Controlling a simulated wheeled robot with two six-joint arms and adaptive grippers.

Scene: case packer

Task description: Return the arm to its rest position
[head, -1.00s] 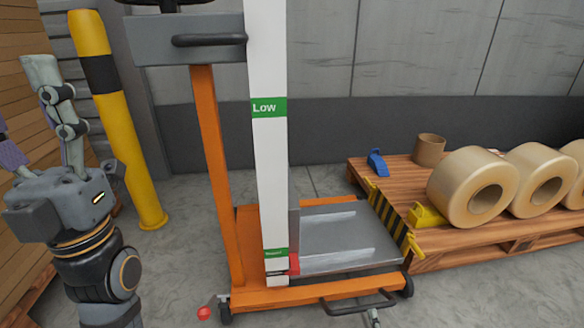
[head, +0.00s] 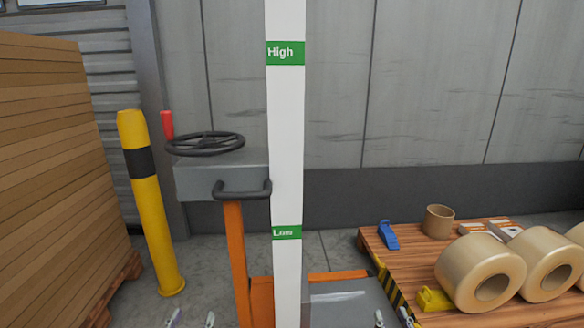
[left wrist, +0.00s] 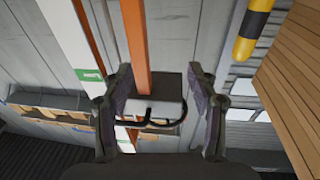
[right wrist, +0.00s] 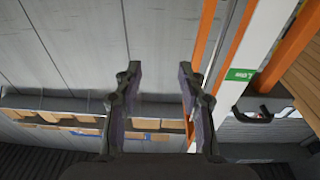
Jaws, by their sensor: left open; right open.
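My left gripper (head: 191,320) shows only its fingertips at the bottom edge of the head view. In the left wrist view it is open and empty (left wrist: 158,80), its fingers well apart with the grey handwheel box beyond, not touched. My right gripper (head: 393,318) also shows only its fingertips at the head view's bottom edge. In the right wrist view it is open and empty (right wrist: 157,72), with wall behind. The rest of both arms is below the head view.
An orange lift with a white mast (head: 286,140), labelled High and Low, and a black handwheel (head: 205,143) stands ahead. A yellow bollard (head: 150,215) and stacked boards (head: 50,170) are left. A pallet (head: 400,262) with tape rolls (head: 480,272) is right.

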